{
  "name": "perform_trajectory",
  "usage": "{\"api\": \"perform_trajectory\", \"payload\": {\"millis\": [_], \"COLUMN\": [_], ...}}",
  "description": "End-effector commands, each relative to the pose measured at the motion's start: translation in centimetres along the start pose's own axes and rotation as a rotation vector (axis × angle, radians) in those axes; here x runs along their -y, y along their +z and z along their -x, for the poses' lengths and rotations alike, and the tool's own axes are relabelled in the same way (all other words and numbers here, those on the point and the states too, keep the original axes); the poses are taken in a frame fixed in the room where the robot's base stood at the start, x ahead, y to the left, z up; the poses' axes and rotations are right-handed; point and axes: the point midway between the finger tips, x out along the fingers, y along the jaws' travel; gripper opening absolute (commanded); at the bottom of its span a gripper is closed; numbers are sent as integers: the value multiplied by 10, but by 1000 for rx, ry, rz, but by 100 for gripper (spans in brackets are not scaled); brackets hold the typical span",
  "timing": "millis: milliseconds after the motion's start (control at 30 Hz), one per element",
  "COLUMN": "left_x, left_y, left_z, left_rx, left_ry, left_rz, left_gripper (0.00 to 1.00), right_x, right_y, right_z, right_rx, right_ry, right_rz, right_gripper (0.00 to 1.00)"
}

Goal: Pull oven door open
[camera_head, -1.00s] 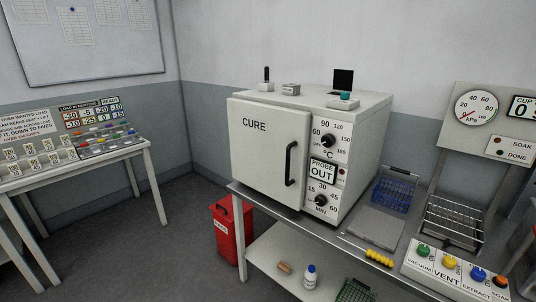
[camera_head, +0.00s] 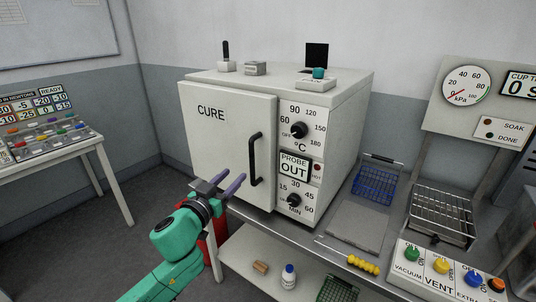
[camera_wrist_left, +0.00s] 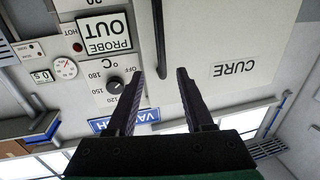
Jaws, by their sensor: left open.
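The white oven marked CURE stands on the metal bench, and its door (camera_head: 222,135) looks shut. The black vertical door handle (camera_head: 255,160) is on the door's right side. My left gripper (camera_head: 228,183) is open and empty, in front of the door's lower part, to the left of the handle and apart from it. In the left wrist view, which is upside down, the handle (camera_wrist_left: 159,40) shows beyond the two open fingers (camera_wrist_left: 160,88), and the door (camera_wrist_left: 225,40) lies to its right. My right gripper is not in view.
The oven's dial panel (camera_head: 300,130) is right of the door, with a PROBE OUT display. A red bin (camera_head: 218,228) stands below at the left, partly behind my arm. A blue basket (camera_head: 375,186) and grey plate (camera_head: 357,226) are right of the oven. Floor at left is clear.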

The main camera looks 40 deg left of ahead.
Motion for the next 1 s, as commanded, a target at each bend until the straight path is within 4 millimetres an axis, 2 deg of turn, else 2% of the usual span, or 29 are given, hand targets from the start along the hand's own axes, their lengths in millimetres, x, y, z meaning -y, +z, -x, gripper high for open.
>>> {"api": "perform_trajectory", "payload": {"millis": [67,300,500,667,900,967,1000], "left_x": [0,1,1,1,0,0,0], "left_y": [-5,-4,-2,-1,0,0,0], "left_z": [-18,-80,-118,-130,-131,-131,-131], "left_rx": [-5,-4,-1,0,1,1,1], "left_ry": [1,-3,-2,-2,-1,-1,-1], "left_rz": [-5,-4,-1,-3,-3,-3,-2], "left_gripper": [52,52,52,52,52,29,14], "right_x": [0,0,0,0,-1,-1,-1], "right_y": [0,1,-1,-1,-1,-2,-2], "right_z": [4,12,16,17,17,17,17], "right_rx": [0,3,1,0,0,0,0], "right_ry": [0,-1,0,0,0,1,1], "right_rz": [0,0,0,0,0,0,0], "right_gripper": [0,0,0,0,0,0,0]}}
